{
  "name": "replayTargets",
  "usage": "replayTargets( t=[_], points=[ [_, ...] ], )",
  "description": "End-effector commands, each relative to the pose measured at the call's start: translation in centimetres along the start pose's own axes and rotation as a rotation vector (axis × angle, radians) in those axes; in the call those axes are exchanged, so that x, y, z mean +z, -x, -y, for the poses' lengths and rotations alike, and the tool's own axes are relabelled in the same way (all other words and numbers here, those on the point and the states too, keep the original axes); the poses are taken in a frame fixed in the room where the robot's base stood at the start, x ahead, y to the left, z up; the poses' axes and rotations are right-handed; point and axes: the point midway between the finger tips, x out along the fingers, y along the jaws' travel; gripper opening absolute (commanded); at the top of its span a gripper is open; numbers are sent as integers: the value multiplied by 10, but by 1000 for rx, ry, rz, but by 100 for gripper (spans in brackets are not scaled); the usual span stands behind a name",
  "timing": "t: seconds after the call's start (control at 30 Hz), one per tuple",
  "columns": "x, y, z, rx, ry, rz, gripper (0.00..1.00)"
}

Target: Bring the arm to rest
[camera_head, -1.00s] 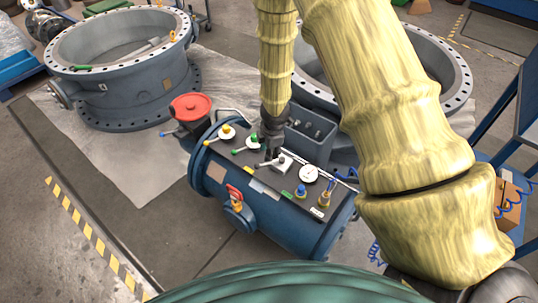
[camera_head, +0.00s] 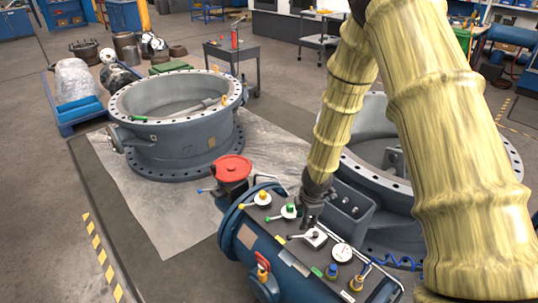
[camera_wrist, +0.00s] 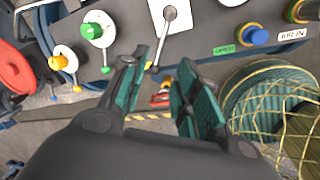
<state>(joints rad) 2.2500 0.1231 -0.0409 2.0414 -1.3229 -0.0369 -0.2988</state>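My gripper (camera_head: 310,218) hangs over the control panel on the blue cylinder (camera_head: 250,245). In the wrist view my gripper (camera_wrist: 160,95) has its two teal-padded fingers apart. A dark lever (camera_wrist: 158,45) on a white square plate (camera_wrist: 183,14) reaches toward the gap, near the left finger; I cannot tell whether they touch. In the head view the white plate (camera_head: 315,238) lies just below my gripper, its lever pointing left. My yellow-sleeved arm comes down from the upper right.
A green knob (camera_head: 289,211), a yellow knob (camera_head: 262,198) and a gauge (camera_head: 342,252) sit on the panel. A red handwheel (camera_head: 233,168) stands left of it. Large flanged valve bodies stand behind left (camera_head: 175,148) and right (camera_head: 490,190). Floor at left is clear.

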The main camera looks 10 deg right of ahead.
Motion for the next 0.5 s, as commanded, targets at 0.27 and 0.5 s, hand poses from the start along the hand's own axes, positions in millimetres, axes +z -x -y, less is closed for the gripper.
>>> replayTargets(
  t=[0.27, 0.5],
  points=[
    [-19, -26, 49, -72, -142, -57, 31],
    [-56, -69, 159, -211, -547, -137, 31]
  ],
)
